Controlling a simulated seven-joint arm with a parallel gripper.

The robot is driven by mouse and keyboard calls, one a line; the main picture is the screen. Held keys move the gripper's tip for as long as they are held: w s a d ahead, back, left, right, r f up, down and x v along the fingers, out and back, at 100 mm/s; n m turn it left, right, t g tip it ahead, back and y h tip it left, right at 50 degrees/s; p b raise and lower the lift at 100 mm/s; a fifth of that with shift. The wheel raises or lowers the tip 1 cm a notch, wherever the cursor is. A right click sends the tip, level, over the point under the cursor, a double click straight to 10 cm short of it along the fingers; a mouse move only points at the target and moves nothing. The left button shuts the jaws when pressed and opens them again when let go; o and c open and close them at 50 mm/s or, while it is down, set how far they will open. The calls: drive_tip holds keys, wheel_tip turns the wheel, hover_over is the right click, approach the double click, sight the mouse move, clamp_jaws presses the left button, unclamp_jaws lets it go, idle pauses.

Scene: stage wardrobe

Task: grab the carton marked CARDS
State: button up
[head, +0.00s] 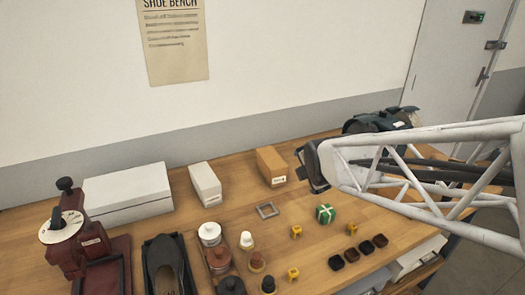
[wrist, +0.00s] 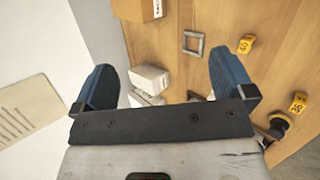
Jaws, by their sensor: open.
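A brown carton (head: 271,166) with a small white label stands at the back of the wooden bench; the label is too small to read. A narrow white carton (head: 205,184) stands to its left, also with an unreadable label. I cannot tell which is marked CARDS. My gripper (head: 312,168) is raised just right of the brown carton in the head view. In the wrist view my gripper (wrist: 162,63) has its blue fingers wide apart with nothing held. The brown carton (wrist: 134,9) is cut off by the top edge there, beyond the fingers.
A long white box (head: 128,195) lies further left. A square metal frame (head: 267,210), a green gift box (head: 325,214), yellow number markers (head: 296,231) and several dark pieces (head: 351,255) lie in front. Jars and a dark shoe (head: 168,268) crowd the front left.

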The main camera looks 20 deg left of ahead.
drive_tip(key=a+f+n+y, duration=0.4)
drive_tip(key=a+n, duration=0.5)
drive_tip(key=a, duration=0.6)
drive_tip(key=n+y, duration=0.2)
drive_tip(key=n, duration=0.8)
approach(207, 181)
drive_tip(key=x, duration=0.2)
drive_tip(key=shift+f+t, duration=0.1)
drive_tip(key=shift+t, duration=0.2)
drive_tip(key=shift+x, duration=1.25)
drive_tip(key=shift+w+a, duration=0.1)
drive_tip(key=shift+x, duration=2.45)
drive_tip(key=shift+f, duration=0.1)
drive_tip(key=shift+c, duration=0.5)
drive_tip(key=c, duration=1)
